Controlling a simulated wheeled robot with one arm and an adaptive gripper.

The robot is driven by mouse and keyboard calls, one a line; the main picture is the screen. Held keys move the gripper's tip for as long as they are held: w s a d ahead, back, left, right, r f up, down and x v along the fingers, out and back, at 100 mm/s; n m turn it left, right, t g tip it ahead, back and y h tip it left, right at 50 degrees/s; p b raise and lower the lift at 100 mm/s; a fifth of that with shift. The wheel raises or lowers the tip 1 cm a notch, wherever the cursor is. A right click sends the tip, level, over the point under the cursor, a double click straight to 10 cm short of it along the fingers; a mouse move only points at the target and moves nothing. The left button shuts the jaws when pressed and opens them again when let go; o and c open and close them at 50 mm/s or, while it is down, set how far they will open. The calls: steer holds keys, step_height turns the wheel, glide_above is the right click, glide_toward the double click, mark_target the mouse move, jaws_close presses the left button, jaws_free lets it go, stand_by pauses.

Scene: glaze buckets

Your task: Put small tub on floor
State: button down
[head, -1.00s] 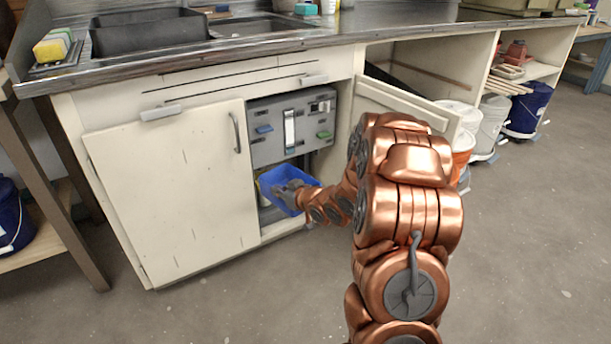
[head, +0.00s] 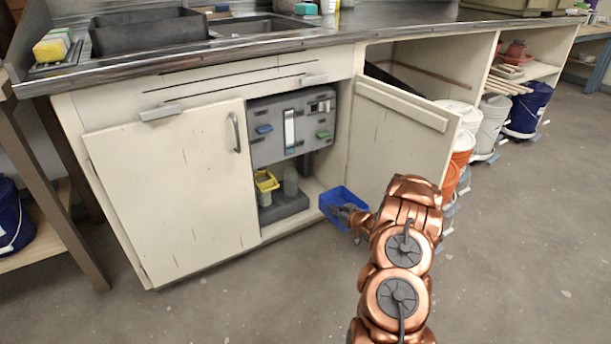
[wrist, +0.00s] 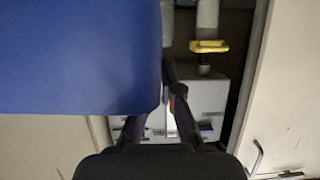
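The small blue tub (head: 336,198) is up off the floor, in front of the open part of the under-sink cabinet. My gripper (head: 354,214) is at its near right side, shut on its wall. In the wrist view the tub's blue side (wrist: 80,60) fills the upper left, and my gripper's dark fingers (wrist: 165,112) meet at its right edge. The exact contact is partly hidden. The grey floor (head: 290,290) lies below and in front of the cabinet.
The open cabinet door (head: 395,135) is just behind and right of the tub. Inside the cabinet are a yellow container (head: 266,182) and a grey panel (head: 275,145). Orange (head: 451,178) and white buckets (head: 492,122) stand at right. Floor in front is clear.

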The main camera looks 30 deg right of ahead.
steer(key=shift+m, duration=0.3)
steer(key=d+f, duration=0.4)
steer(key=d, duration=0.1)
steer(key=shift+w+d+f, duration=0.2)
steer(key=shift+d+f, duration=0.15)
steer(key=shift+f, duration=0.05)
steer(key=shift+r, duration=0.1)
